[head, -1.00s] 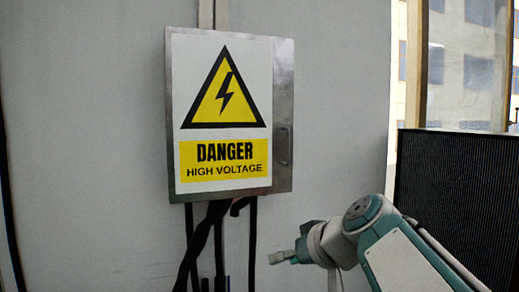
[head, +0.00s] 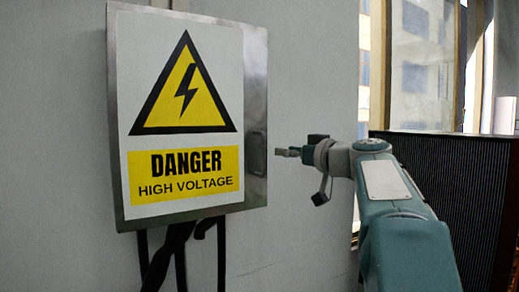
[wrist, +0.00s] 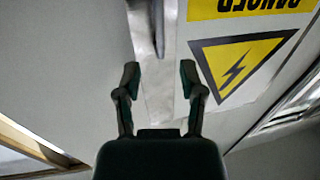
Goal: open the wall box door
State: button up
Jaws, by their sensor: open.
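The wall box (head: 255,100) is a metal cabinet on the grey wall. Its door looks shut and carries a yellow and white danger sign (head: 185,110). A handle (head: 257,153) shows faintly on the door's right metal margin. My gripper (head: 282,152) is just right of the box's right edge, at about handle height, pointing left. In the wrist view my gripper (wrist: 160,78) is open and empty, its two fingers apart. The box's metal margin (wrist: 158,100) shows between and beyond the fingers, with the sign upside down at right. A narrow grey piece, seemingly the handle (wrist: 158,28), lies ahead of the fingertips.
Dark cables (head: 180,255) hang below the box. A dark ribbed panel (head: 440,190) stands at the right, below a window (head: 425,70). The wall between the box and the window is bare.

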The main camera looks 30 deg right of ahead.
aim_at(265, 149)
jog(key=w, duration=0.5)
jog(key=w+a, duration=0.1)
jog(key=w, duration=0.2)
jog(key=shift+w, duration=0.25)
jog(key=shift+a, duration=0.1)
grip_shut()
